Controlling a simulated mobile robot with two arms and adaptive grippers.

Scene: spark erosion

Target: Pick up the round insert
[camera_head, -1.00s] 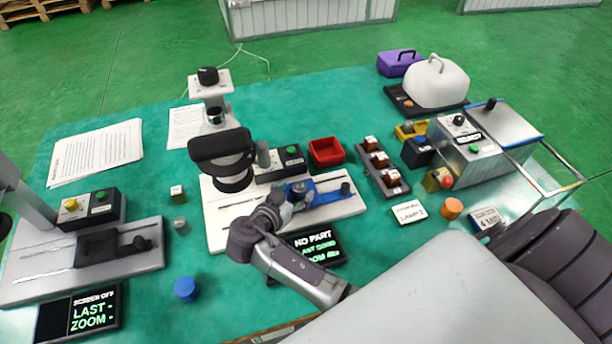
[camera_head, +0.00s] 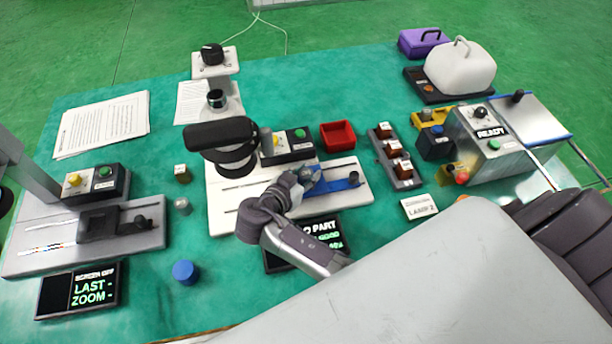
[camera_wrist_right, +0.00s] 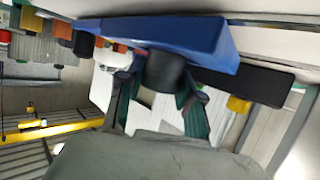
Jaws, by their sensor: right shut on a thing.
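My right gripper (camera_head: 308,178) is at the blue slide fixture (camera_head: 338,184) on the white base plate, beneath and to the right of the black microscope head. In the right wrist view my right gripper (camera_wrist_right: 158,98) has its two fingers on either side of a dark round piece (camera_wrist_right: 166,72), against the blue fixture (camera_wrist_right: 185,38). It is shut on this piece; I cannot tell for certain that it is the round insert. A small grey round piece (camera_head: 182,206) stands apart on the table, left of the plate. My left gripper is not in view.
A red tray (camera_head: 338,134) and a rack of brown blocks (camera_head: 396,158) are behind and right. A blue cylinder (camera_head: 185,272) stands at front left. A dark screen (camera_head: 280,258) lies in front of the plate.

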